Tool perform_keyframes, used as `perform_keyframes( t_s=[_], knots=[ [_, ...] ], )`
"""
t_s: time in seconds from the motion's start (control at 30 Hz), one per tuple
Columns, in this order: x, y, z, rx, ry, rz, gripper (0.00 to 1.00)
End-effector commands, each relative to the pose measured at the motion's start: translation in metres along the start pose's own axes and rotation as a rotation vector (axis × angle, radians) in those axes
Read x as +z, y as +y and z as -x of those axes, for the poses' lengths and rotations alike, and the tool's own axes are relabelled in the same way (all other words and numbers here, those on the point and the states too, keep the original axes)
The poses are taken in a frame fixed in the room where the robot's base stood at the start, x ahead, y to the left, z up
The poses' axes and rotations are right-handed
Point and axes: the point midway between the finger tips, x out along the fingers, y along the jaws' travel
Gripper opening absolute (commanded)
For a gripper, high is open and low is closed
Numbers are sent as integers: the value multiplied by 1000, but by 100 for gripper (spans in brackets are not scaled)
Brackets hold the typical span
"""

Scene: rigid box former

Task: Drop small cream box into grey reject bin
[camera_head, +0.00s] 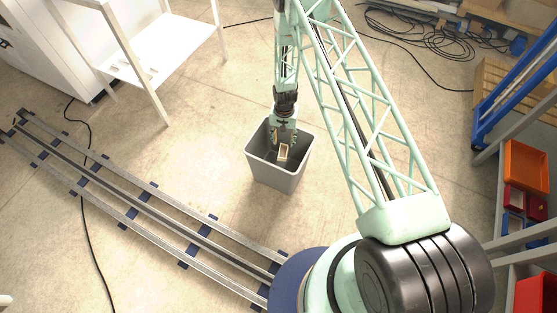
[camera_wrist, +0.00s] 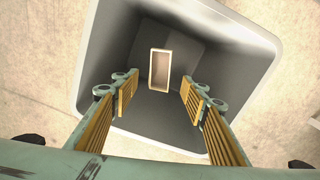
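The small cream box (camera_head: 283,151) is inside the grey reject bin (camera_head: 274,178), with its open top showing. In the wrist view the cream box (camera_wrist: 153,70) is beyond my fingertips and apart from both fingers. I cannot tell whether it rests on the bin floor. My gripper (camera_head: 284,138) points down into the mouth of the bin. In the wrist view my gripper (camera_wrist: 158,90) is open, with an empty gap between its yellow-padded fingers. The bin's pale rim (camera_wrist: 235,28) surrounds the fingers in that view.
Floor rails (camera_head: 150,215) run along the left. A white table (camera_head: 165,60) stands at the upper left. A blue-framed rack (camera_head: 515,85) and orange bins (camera_head: 526,165) are at the right. Black cables (camera_head: 430,35) lie on the floor behind. The floor around the bin is clear.

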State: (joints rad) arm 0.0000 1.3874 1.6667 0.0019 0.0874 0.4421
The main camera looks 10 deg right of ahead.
Motion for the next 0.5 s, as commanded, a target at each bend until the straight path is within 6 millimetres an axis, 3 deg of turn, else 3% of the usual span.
perform_keyframes(
  t_s=[0.5],
  knots=[
    [0,0,3,0,0,0,44]
  ],
)
